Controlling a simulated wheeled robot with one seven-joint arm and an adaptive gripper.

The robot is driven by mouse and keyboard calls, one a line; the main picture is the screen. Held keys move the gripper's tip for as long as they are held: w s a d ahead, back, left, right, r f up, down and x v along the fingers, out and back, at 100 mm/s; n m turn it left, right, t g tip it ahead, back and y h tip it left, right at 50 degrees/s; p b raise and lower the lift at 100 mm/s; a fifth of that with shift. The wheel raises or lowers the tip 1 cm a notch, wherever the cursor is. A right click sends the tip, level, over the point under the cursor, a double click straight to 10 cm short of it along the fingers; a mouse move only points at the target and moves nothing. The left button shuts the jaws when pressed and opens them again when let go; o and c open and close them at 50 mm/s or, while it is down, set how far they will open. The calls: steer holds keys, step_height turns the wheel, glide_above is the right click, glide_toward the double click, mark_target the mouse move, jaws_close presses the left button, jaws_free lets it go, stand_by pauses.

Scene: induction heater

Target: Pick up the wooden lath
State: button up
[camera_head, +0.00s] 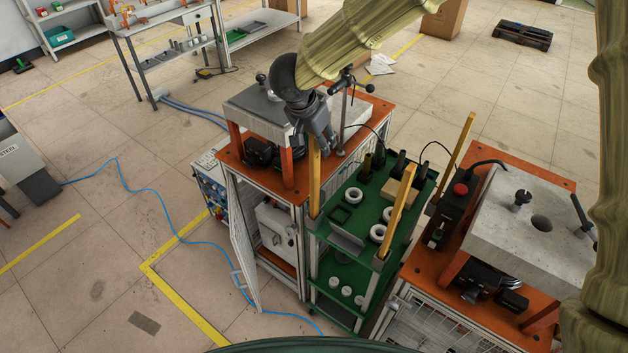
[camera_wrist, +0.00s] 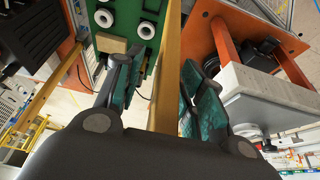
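A wooden lath (camera_head: 314,185) stands upright at the left corner of a green trolley in the head view. My gripper (camera_head: 317,146) is at its upper end, pointing down. In the wrist view the lath (camera_wrist: 167,75) runs between my two fingers (camera_wrist: 163,90). The fingers are apart, with a visible gap on the lath's left side; the right finger is close to it. The lath's top end is hidden by my gripper in the head view. Two similar laths stand upright at other corners, one at the front (camera_head: 397,210) and one at the back right (camera_head: 456,152).
The green trolley (camera_head: 322,240) carries white rings, a wooden block (camera_head: 398,194) and dark upright parts. Orange-topped heater benches stand close on both sides, the left one (camera_head: 238,160) with an open mesh door (camera_head: 243,250). A blue hose (camera_head: 130,190) crosses the open floor at left.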

steer(key=shift+w+f, duration=0.25)
steer(key=shift+w, duration=0.05)
steer(key=shift+s+r, duration=0.2)
steer(key=shift+s, duration=0.1)
jaws_close()
steer(key=shift+w, duration=0.1)
step_height(320, 180, up, 18)
steer(key=p, duration=0.6)
steer(key=shift+f, duration=0.25)
stand_by(0.4)
